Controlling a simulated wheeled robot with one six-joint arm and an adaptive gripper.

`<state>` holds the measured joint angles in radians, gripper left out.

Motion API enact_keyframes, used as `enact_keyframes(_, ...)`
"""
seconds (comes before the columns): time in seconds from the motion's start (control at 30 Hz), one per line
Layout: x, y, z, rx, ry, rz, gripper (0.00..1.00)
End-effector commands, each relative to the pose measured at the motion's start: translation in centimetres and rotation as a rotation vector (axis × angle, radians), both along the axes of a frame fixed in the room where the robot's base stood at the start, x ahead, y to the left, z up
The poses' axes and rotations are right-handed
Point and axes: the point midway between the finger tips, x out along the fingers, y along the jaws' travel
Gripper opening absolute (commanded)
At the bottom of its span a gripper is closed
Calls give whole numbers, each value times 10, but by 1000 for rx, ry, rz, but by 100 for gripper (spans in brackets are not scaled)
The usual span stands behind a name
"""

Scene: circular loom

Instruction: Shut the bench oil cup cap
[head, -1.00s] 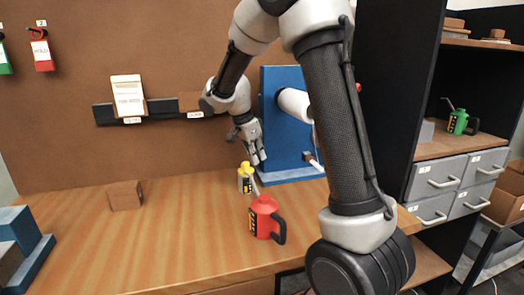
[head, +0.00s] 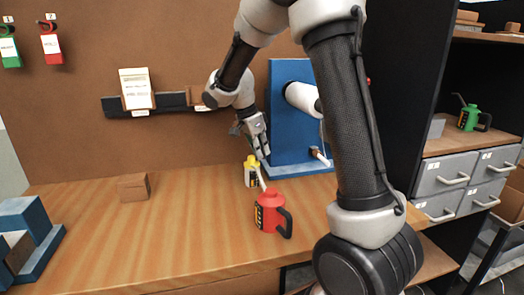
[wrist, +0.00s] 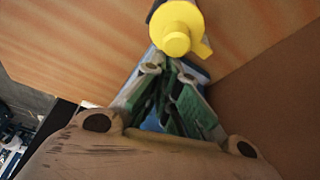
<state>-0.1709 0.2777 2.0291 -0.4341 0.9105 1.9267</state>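A small container with a yellow top and a dark label (head: 251,174) stands upright on the wooden bench, left of the blue stand; I take it for the oil cup. In the wrist view its round yellow cap (wrist: 176,32) shows close beyond the fingertips, with a small tab at its right. I cannot tell whether the cap is shut.
A red oil can (head: 271,212) with a long spout stands in front of the yellow container. The blue stand (head: 290,110) with a white cylinder is close behind my gripper. A brown block (head: 134,187) lies left.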

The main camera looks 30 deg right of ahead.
Motion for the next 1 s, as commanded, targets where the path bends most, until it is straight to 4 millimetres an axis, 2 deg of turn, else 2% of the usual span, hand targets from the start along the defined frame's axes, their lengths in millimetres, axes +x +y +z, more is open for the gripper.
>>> enact_keyframes(0.03, 2, 4, -2, 9, -3, 4, 0)
enact_keyframes(0.43, 11, -12, -1, 7, -4, 3, 0)
enact_keyframes(0.63, 22, -45, -2, 10, -6, 7, 0)
enact_keyframes(0.8, 22, -25, 43, 9, -11, 14, 0)
enact_keyframes(1.0, 20, -13, 78, 9, -8, 14, 0)
